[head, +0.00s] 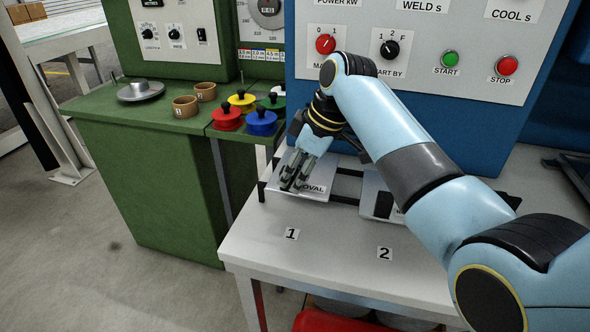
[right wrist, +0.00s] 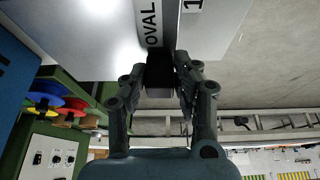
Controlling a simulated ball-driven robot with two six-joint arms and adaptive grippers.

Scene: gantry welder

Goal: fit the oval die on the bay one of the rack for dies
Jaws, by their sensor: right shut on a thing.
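The oval die (head: 316,189), a pale plate marked OVAL, lies at bay one of the rack for dies (head: 262,191), behind the number 1 label (head: 292,234). My right gripper (head: 292,184) is over its front left part. In the right wrist view my right gripper (right wrist: 161,85) is shut on a dark block at the edge of the oval die (right wrist: 150,24). Whether the die is fully seated cannot be told. My left gripper is not in view.
A second die (head: 373,195) sits at bay two, behind the number 2 label (head: 384,253), partly hidden by my right arm. The blue welder panel (head: 430,45) rises behind. Coloured knobbed pieces (head: 262,122) stand on the green bench (head: 150,110) at left. The table's front (head: 330,260) is clear.

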